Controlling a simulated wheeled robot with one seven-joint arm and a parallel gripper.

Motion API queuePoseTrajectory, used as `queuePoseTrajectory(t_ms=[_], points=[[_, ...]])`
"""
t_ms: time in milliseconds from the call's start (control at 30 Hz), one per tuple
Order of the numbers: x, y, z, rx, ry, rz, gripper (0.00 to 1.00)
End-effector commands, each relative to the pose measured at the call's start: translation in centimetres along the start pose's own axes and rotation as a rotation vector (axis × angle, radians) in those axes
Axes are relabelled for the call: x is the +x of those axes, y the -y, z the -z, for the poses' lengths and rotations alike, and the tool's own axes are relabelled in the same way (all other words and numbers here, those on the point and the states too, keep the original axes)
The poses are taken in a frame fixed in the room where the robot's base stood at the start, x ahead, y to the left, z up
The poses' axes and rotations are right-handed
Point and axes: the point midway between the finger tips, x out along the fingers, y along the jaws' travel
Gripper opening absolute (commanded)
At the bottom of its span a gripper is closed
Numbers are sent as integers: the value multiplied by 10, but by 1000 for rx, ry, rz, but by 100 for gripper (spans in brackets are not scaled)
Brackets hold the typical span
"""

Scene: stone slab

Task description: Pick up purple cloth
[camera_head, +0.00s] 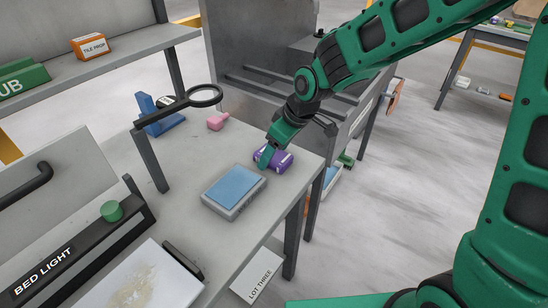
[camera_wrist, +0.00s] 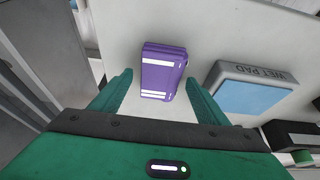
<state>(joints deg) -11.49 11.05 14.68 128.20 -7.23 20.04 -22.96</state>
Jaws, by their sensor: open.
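The purple cloth (camera_head: 278,159) is a folded purple block with white stripes, lying on the grey bench (camera_head: 185,168) near its right corner. In the wrist view the purple cloth (camera_wrist: 162,72) lies ahead of my fingers, roughly centred between them. My green gripper (camera_head: 266,157) is over the cloth and partly hides it in the head view. In the wrist view my gripper (camera_wrist: 160,95) is open and empty, with one finger on each side of the cloth's near end. I cannot tell the exact height gap.
The blue-topped wet pad (camera_head: 234,188) sits close beside the cloth; it also shows in the wrist view (camera_wrist: 252,92). A pink object (camera_head: 217,121), a magnifier ring (camera_head: 205,95) and a blue stand (camera_head: 158,117) are farther back. The bench edge is close on the right.

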Motion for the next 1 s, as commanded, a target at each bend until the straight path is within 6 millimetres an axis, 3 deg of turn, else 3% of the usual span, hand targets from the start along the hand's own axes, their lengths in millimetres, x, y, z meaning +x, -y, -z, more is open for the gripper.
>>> queuePoseTrajectory(t_ms=[433, 600, 633, 1000], points=[[2, 0, -1, 0, 0, 0, 69], [2, 0, -1, 0, 0, 0, 28], [2, 0, -1, 0, 0, 0, 24], [-1, 0, 0, 0, 0, 0, 24]])
